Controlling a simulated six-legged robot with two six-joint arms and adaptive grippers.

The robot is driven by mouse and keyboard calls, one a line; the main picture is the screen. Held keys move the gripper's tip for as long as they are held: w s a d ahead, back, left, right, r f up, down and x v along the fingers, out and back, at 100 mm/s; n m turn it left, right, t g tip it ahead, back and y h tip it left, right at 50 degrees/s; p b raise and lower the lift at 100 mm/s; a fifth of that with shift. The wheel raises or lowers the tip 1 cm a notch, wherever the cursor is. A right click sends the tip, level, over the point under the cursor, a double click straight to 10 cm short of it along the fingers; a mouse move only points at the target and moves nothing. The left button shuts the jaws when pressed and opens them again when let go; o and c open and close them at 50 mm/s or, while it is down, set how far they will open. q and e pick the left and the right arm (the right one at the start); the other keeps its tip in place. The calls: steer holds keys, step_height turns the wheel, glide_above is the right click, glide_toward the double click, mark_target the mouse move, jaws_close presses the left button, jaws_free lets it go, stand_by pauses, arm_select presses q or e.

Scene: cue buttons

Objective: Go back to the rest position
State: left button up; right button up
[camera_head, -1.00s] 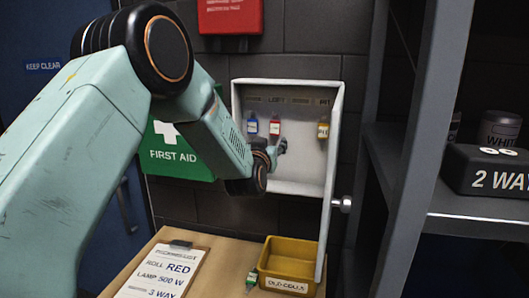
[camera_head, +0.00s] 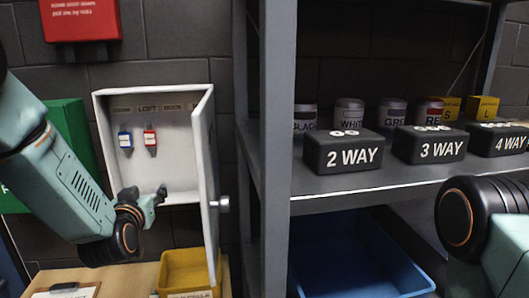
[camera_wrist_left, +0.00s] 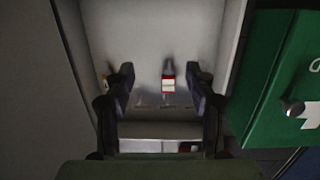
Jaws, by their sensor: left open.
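My left gripper (camera_head: 152,197) is at the lower part of the open white wall cabinet (camera_head: 103,140), in front of its inside. In the left wrist view the left gripper (camera_wrist_left: 160,88) has its two fingers apart with nothing held. A blue tag (camera_head: 125,140) and a red tag (camera_head: 150,139) hang on the cabinet's back wall under small labels. The red tag also shows in the left wrist view (camera_wrist_left: 168,84), beyond and between the fingers. Part of my right arm shows at the right edge of the head view; its gripper is out of sight.
The cabinet door (camera_head: 210,180) stands open beside my left gripper. A yellow bin (camera_head: 187,270) sits on the wooden surface below. A grey shelf (camera_head: 400,184) at right carries black boxes such as the 2 WAY box (camera_head: 343,151) and several cans. A blue bin (camera_head: 355,270) is underneath.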

arm_select(q)
steer(key=s+d+f+g+h, duration=0.1)
steer(key=s+d+f+g, duration=0.1)
steer(key=s+f, duration=0.4)
steer(key=s+d+f+m+g+h, duration=0.1)
steer(key=s+d+f+g, duration=0.1)
steer(key=s+f+g, duration=0.2)
steer(key=s+d+f+g, duration=0.2)
steer(key=s+f, duration=0.8)
steer(key=f, duration=0.6)
steer(key=shift+s+d+f+m+g+h, duration=0.15)
steer(key=shift+f+m+g+h, duration=0.15)
steer(key=shift+f+g+h, duration=0.1)
steer(key=s+d+f+g+h, duration=0.1)
steer(key=s+f+g, duration=0.3)
steer(key=s, duration=0.8)
steer(key=s+d+f+g, duration=0.2)
steer(key=s+f+g, duration=0.1)
steer(key=s, duration=1)
step_height(320, 180, down, 25)
steer(key=b, duration=2.4)
steer(key=shift+w+a+r+m, duration=0.2)
steer(key=shift+w+m, duration=0.1)
steer(key=shift+w, duration=0.1)
